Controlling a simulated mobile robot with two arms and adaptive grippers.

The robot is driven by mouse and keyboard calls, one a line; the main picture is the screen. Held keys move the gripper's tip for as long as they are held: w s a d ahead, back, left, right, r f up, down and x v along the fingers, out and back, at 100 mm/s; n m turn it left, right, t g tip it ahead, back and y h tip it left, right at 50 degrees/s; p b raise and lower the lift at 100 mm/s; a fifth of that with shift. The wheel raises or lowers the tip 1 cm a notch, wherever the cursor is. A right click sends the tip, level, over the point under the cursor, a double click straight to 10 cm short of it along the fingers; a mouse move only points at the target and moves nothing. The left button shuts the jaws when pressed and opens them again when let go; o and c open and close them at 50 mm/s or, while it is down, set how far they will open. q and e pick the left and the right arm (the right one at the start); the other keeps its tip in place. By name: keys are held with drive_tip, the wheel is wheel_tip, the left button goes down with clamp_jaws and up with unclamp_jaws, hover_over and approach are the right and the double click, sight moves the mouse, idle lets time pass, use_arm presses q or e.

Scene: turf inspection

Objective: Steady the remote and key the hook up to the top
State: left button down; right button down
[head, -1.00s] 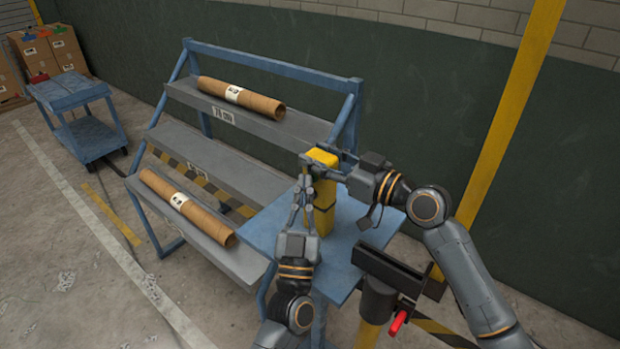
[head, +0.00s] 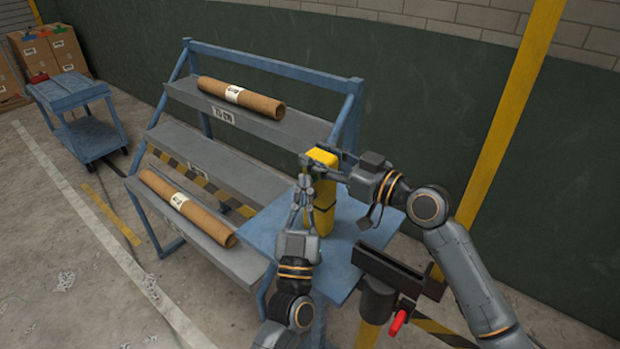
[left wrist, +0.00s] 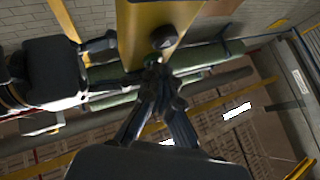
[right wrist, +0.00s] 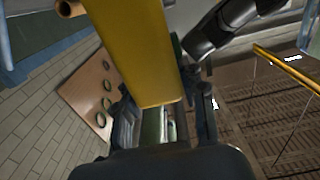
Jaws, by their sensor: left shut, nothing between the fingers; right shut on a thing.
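The remote is a tall yellow block (head: 322,222) with dark markings, standing upright above the blue table. My right gripper (head: 322,172) is shut on its upper part from the right. It also shows large in the right wrist view (right wrist: 130,45), between the fingers (right wrist: 160,115). My left gripper (head: 304,168) is shut and empty, its tips close to the remote's upper left side. In the left wrist view the fingertips (left wrist: 158,78) lie just below a dark round knob (left wrist: 163,38) on the yellow face; I cannot tell if they touch. I cannot make out the hook.
The blue tabletop (head: 262,232) is below the grippers. A stepped grey rack (head: 180,140) with brown rolls (head: 240,96) stands to the left. A black bar on a post (head: 385,265) with a red handle (head: 398,322) is at the front right. A blue cart (head: 75,90) stands far left.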

use_arm(q)
drive_tip(key=shift+s, duration=0.1)
idle(0.7)
drive_tip(key=shift+s+a, duration=0.5)
drive_tip(key=shift+s, duration=0.15)
drive_tip(key=s+a, duration=0.1)
drive_tip(key=s, duration=0.1)
drive_tip(key=s+a, duration=0.2)
idle(0.4)
idle(1.4)
use_arm(e)
drive_tip(key=c, duration=0.7)
unclamp_jaws()
